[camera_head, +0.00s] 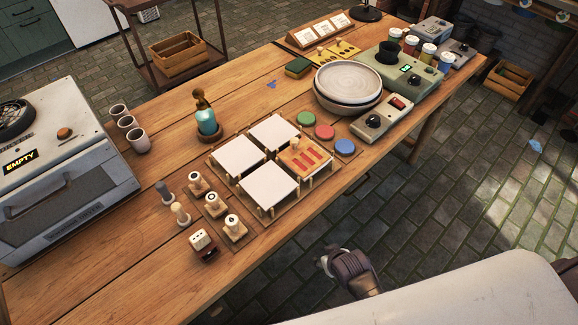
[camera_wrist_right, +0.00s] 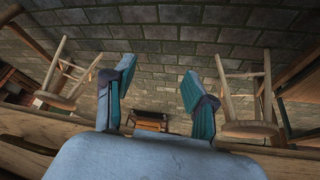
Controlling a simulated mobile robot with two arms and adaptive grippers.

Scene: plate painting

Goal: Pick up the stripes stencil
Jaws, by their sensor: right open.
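A square wooden plate with red-orange stripes (camera_head: 305,157), which looks like the stripes stencil, lies in the right place of a low wooden rack (camera_head: 262,217) on the workbench. Three plain white square plates (camera_head: 274,131) fill the rack's other places. My right gripper (camera_wrist_right: 158,82) is open and empty in the right wrist view, its two teal-padded fingers wide apart. In the head view a dark part of my arm (camera_head: 354,270) shows off the bench's front edge, apart from the rack. My left gripper is not in view.
Stacked bowls (camera_head: 348,82) and a small scale-like box (camera_head: 382,120) stand to the right. A teal bottle (camera_head: 206,121) stands behind.

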